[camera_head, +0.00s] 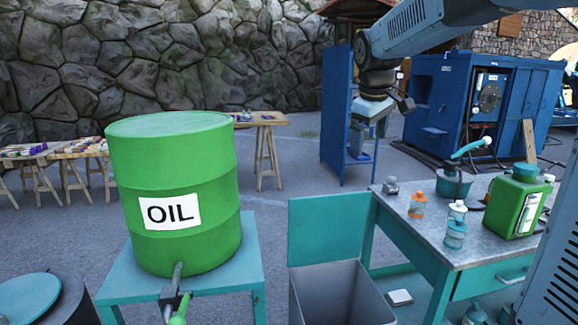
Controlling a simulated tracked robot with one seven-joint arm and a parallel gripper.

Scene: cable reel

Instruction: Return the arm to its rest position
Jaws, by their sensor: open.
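My arm (420,30) reaches in from the upper right, held raised and stretched out toward the middle of the view. My gripper (372,112) hangs from its end, pointing down, high above the ground and left of the workbench. It is open, and nothing shows between its fingers. A blue cabinet (337,110) stands behind it, and a small blue item on its lower shelf shows below the gripper. No rest position is marked in view.
A green oil drum (172,190) sits on a teal stand (245,262) at left. A grey bin (340,292) stands beside the teal workbench (425,232), which holds bottles and a green canister (515,205). A large blue machine (450,95) is behind. Open pavement lies between.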

